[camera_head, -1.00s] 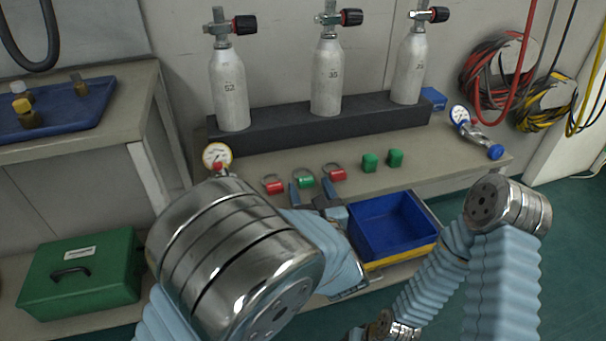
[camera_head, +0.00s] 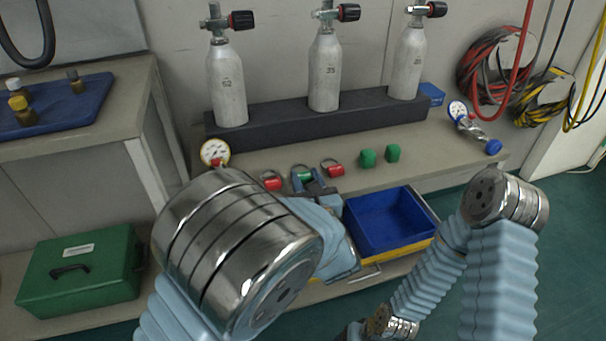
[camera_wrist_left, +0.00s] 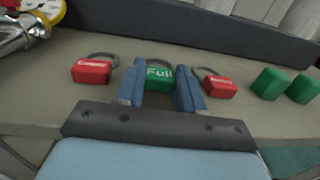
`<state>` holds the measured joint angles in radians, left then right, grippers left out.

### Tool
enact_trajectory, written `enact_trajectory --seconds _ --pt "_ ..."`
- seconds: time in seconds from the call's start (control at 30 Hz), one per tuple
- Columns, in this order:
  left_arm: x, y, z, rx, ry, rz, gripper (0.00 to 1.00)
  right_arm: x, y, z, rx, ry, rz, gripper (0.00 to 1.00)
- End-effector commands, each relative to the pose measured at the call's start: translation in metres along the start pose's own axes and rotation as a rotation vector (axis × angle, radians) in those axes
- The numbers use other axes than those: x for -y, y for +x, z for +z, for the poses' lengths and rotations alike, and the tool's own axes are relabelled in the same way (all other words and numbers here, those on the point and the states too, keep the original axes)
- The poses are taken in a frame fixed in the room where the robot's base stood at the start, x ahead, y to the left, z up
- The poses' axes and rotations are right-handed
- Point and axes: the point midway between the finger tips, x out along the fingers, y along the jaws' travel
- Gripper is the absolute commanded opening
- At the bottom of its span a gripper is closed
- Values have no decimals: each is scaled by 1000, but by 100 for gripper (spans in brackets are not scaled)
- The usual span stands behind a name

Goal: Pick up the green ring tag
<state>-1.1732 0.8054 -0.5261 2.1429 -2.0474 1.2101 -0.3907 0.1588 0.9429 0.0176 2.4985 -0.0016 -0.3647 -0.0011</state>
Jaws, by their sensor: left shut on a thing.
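The green ring tag (camera_head: 304,176) lies on the bench between two red ring tags. In the left wrist view the green tag (camera_wrist_left: 159,77) shows the word "Full" and its grey ring behind it. My left gripper (camera_head: 308,180) has its blue fingers on either side of the green tag, shut on it; the fingertips also show in the left wrist view (camera_wrist_left: 160,85). The tag appears to be still at bench level. One red tag (camera_wrist_left: 91,71) is to the left and another red tag (camera_wrist_left: 219,86) to the right, close to the fingers. My right gripper is not in view.
Two green blocks (camera_head: 367,158) (camera_head: 393,153) lie right of the tags. A gauge (camera_head: 215,152) is at the left, another gauge fitting (camera_head: 458,110) at the right. Cylinders (camera_head: 228,85) stand in a dark rack behind.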

Motion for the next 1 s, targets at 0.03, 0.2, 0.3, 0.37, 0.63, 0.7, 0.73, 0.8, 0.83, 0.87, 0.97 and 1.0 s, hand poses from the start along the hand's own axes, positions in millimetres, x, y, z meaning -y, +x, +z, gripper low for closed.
enact_trajectory --seconds 0.03,0.2,0.3,0.37,0.63,0.7,0.73,0.8,0.83,0.87,0.97,1.0 --pt "0 0 1 0 -1 0 8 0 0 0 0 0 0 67" --pt "0 0 12 1 -2 0 8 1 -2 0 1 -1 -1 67" --pt "0 0 29 1 -4 0 8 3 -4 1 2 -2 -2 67" --pt "2 -6 40 0 -5 -3 8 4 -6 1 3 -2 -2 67" --pt "21 -64 99 1 -4 -6 8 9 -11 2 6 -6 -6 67" --pt "26 -82 107 1 -3 -5 8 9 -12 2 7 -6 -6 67" --pt "29 -88 110 0 -3 -5 8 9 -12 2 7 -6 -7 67" --pt "33 -103 116 0 -2 -4 8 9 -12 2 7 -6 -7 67" --pt "35 -108 119 0 -3 -4 8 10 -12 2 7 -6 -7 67" --pt "36 -112 121 1 -2 -3 8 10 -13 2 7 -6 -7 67" --pt "39 -124 126 0 -2 -2 8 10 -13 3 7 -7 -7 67" --pt "40 -128 128 0 -1 0 8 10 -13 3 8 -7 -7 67"
